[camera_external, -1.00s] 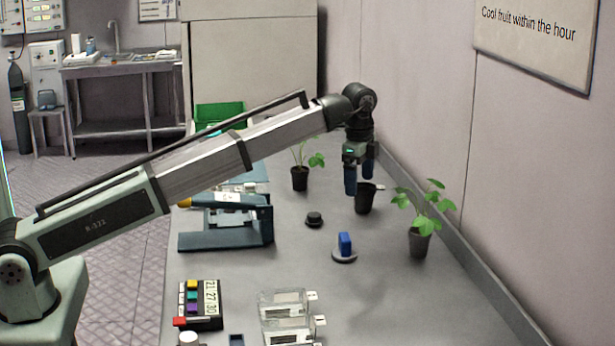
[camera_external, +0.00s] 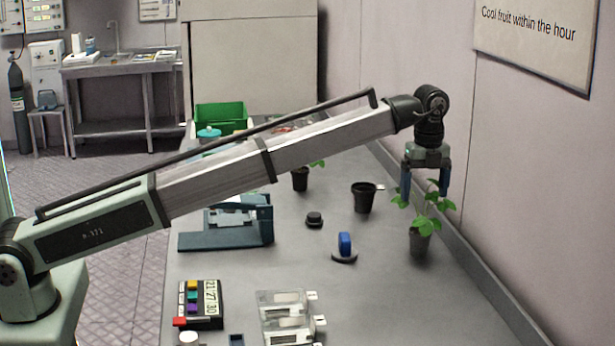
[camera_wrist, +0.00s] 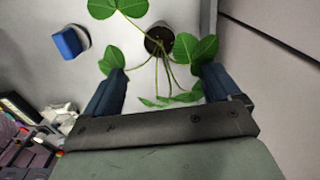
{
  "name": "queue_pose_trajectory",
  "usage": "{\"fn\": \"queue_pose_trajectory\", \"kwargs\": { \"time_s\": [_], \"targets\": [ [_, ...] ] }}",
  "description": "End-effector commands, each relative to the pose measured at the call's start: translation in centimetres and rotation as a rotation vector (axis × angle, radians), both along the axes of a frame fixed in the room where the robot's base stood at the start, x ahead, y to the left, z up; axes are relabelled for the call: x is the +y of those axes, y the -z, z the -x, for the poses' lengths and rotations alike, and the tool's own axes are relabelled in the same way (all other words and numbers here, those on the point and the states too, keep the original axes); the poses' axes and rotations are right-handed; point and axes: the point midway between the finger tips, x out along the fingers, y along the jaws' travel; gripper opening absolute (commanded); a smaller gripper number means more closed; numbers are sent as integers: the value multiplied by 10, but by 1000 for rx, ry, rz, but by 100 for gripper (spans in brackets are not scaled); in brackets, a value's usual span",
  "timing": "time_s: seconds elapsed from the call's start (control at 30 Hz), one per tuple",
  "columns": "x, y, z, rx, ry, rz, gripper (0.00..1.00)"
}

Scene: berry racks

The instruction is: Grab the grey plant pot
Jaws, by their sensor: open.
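The grey plant pot (camera_external: 419,243) stands upright at the right side of the bench, with a leafy green plant (camera_external: 432,203) growing from it. In the wrist view the pot (camera_wrist: 158,34) shows beyond the fingers, partly covered by leaves. My gripper (camera_external: 425,193) is open and points down above the pot, with its fingers at leaf height on either side of the plant. In the wrist view my gripper (camera_wrist: 160,80) has stems and leaves between and around its fingers. Nothing is held.
A black empty pot (camera_external: 363,198) and a dark potted plant (camera_external: 300,180) stand further back. A blue block on a round base (camera_external: 345,245) is to the left. The wall and the bench's raised edge (camera_external: 480,270) run close on the right.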

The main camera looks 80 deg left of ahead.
Motion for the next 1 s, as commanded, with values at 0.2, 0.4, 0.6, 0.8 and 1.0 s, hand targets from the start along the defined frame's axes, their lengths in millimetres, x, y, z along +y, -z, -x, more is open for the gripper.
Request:
{"fn": "queue_pose_trajectory", "kwargs": {
  "time_s": [0.2,0.4,0.6,0.8,1.0],
  "targets": [
    [0,7,1,1,48,0,90],
    [0,32,1,2,46,-1,90],
    [0,67,1,2,45,-1,90],
    [0,85,1,0,45,-1,90],
    [0,97,0,1,45,-1,90]
  ]
}}
